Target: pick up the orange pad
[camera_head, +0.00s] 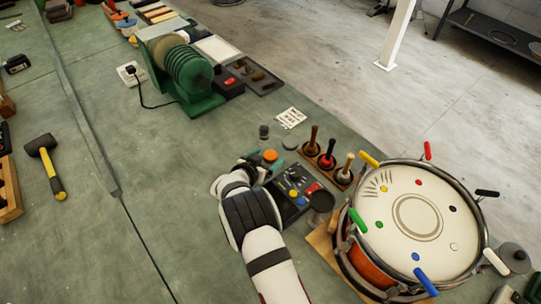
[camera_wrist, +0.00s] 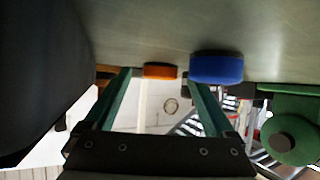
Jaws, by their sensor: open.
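The orange pad (camera_head: 270,155) is a small round disc on the green bench, just beyond the end of my arm in the head view. In the wrist view the orange pad (camera_wrist: 160,71) shows edge-on, beyond and between the two green fingers of my gripper (camera_wrist: 159,78). My gripper is open, with nothing held between its fingers. A larger blue disc (camera_wrist: 217,67) lies beside the pad, close to the line of the right finger in the wrist view. In the head view my arm largely hides the fingers, and I cannot make out the blue disc there.
A dark tray of small coloured parts (camera_head: 293,187) sits right of my gripper. A wooden rack of handled tools (camera_head: 327,166) and a drum (camera_head: 410,215) stand farther right. A green machine (camera_head: 182,75) stands farther back. The bench left of my arm is mostly clear.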

